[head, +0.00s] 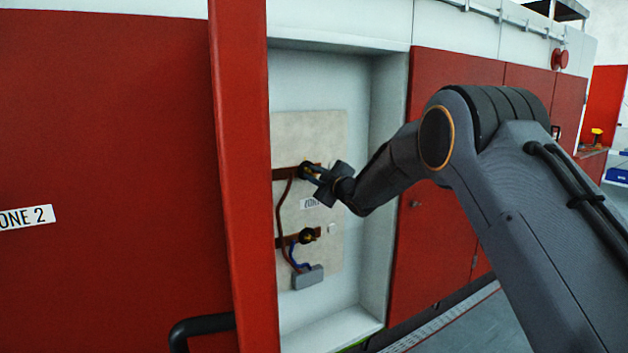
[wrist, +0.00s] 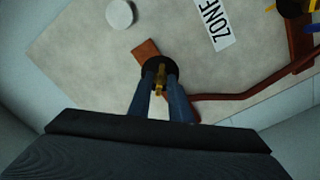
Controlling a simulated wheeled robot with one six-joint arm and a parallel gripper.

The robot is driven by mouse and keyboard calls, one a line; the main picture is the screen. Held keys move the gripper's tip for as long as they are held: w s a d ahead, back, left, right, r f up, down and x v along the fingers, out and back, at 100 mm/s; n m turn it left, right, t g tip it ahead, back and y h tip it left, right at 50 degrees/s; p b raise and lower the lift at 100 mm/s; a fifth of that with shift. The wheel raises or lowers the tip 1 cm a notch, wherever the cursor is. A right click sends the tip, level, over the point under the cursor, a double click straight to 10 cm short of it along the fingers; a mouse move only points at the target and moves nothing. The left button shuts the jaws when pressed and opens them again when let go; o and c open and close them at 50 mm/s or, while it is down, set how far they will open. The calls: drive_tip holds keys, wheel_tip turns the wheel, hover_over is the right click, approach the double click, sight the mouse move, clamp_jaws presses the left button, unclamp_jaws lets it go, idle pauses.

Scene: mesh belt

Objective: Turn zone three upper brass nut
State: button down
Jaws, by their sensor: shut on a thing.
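The upper brass nut (wrist: 160,76) sits on a black round base at the copper bar in the wrist view. My gripper (wrist: 160,88) reaches it, with one finger on each side, shut on the nut. In the head view my gripper (head: 318,176) is at the upper terminal inside the open cabinet, and its fingers partly hide the nut there. The lower brass nut (head: 307,236) is on its own bar below. A label reading "ZONE" (wrist: 214,22) is on the panel between the two terminals; its number is not readable.
A red door (head: 240,180) stands open at the left of the recess. A brown cable (head: 281,222) and blue wires run down to a grey block (head: 308,278). White round knobs (wrist: 119,13) are on the panel.

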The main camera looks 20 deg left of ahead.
drive_tip(key=m, duration=0.2)
drive_tip(key=m+b, duration=0.1)
drive_tip(key=m, duration=0.1)
drive_tip(key=shift+f+m+b, duration=0.2)
drive_tip(key=shift+m+b, duration=0.1)
drive_tip(key=m, duration=0.4)
drive_tip(key=shift+m, duration=0.4)
drive_tip(key=c, duration=1.9)
unclamp_jaws()
drive_tip(key=shift+r, duration=0.1)
drive_tip(key=shift+d+b, duration=0.1)
drive_tip(key=shift+b, duration=0.2)
drive_tip(key=shift+b+v, duration=0.95)
drive_tip(key=shift+v, duration=3)
